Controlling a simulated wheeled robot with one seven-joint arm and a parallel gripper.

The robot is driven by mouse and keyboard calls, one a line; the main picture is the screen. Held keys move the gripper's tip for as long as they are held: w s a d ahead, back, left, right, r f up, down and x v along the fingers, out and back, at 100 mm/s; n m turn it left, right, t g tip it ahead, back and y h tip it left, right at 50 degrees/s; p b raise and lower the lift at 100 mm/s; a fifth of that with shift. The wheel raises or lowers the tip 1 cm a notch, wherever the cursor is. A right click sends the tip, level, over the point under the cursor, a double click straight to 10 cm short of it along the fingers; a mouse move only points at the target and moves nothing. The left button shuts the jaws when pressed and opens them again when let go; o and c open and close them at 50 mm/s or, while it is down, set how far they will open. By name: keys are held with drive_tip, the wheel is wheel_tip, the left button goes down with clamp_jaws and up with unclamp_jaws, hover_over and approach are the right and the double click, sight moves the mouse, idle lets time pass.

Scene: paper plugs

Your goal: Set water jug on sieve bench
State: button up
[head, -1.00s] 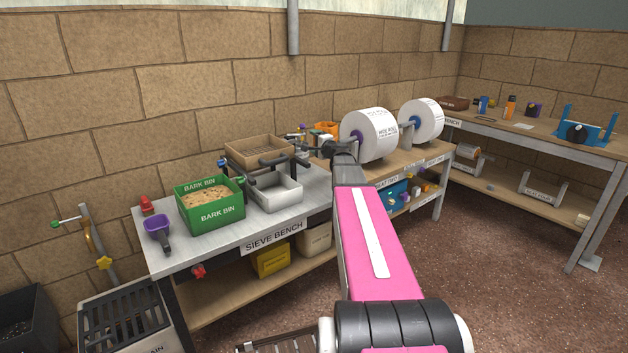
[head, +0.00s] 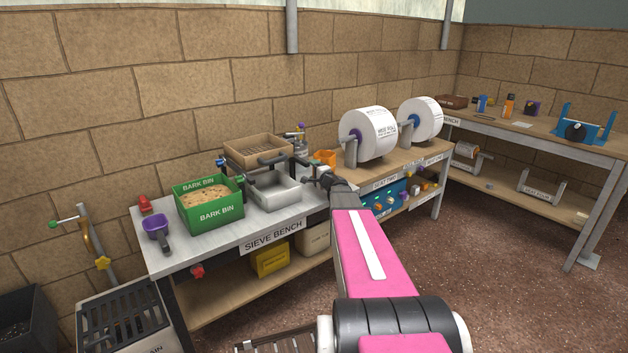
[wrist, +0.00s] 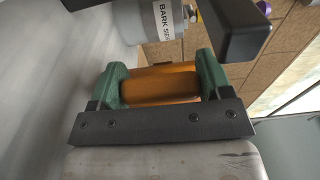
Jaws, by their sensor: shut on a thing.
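My gripper (head: 319,174) is at the right end of the sieve bench (head: 200,247). In the wrist view its green pads (wrist: 160,82) are shut on an orange rounded part, which I take to be the water jug (wrist: 160,90). In the head view an orange piece of the jug (head: 325,157) shows just behind the gripper; the rest is hidden by my arm and gripper. The bench top is pale grey. I cannot tell whether the jug touches it.
A green bark bin (head: 214,213), a grey tray (head: 275,195) and a wooden sieve (head: 256,150) stand on the bench. A grey labelled container (wrist: 148,20) is close to the gripper. Paper rolls (head: 368,132) stand to the right. Bench top near the front is clear.

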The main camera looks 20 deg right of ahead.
drive_tip(key=shift+f, duration=1.8)
drive_tip(key=shift+f, duration=0.15)
drive_tip(key=o, duration=1.1)
drive_tip(key=shift+c, duration=0.2)
drive_tip(key=v, duration=1.2)
